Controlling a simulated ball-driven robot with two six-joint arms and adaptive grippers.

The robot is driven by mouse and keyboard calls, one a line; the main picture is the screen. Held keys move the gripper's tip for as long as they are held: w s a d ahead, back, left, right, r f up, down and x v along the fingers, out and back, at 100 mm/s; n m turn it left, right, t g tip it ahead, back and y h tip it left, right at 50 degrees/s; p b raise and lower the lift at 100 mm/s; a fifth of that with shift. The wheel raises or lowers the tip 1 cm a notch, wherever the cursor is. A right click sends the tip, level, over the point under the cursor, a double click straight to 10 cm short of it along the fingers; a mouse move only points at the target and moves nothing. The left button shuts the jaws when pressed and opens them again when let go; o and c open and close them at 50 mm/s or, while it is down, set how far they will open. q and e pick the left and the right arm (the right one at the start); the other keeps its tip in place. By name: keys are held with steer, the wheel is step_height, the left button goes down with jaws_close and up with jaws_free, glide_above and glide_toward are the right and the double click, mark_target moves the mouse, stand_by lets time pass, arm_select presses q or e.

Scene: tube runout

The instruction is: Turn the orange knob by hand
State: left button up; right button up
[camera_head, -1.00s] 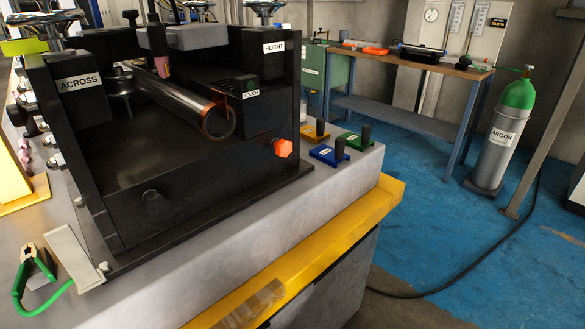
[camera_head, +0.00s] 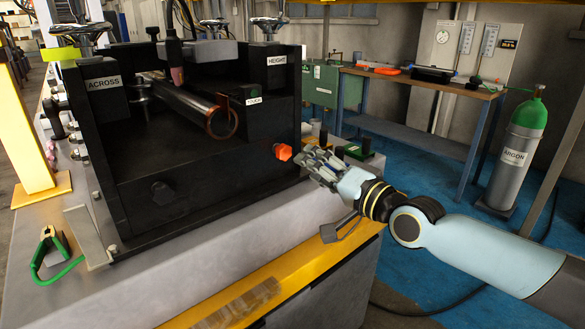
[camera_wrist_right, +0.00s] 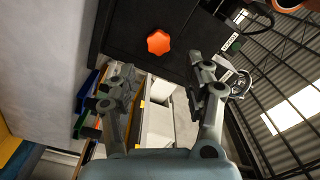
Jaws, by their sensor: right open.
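I see no contact with the knob. My left gripper is not in view.
Blue and green blocks with dark posts (camera_head: 362,150) stand on the grey bench by my right gripper. A yellow rail (camera_head: 290,275) edges the bench front. An argon cylinder (camera_head: 520,150) stands on the blue floor, far right.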

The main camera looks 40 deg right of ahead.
mark_target(286, 153)
steer(key=w+b, duration=0.1)
steer(key=w, duration=0.1)
steer(key=w+b, duration=0.1)
steer(key=w, duration=0.2)
steer(key=w+b, duration=0.2)
steer(key=shift+w+a+f, duration=0.2)
steer(key=shift+a+f, duration=0.05)
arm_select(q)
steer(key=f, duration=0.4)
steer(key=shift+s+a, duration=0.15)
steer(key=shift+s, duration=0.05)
arm_select(e)
steer(key=shift+w+r, duration=0.15)
steer(key=shift+w, duration=0.05)
steer(key=c, duration=0.9)
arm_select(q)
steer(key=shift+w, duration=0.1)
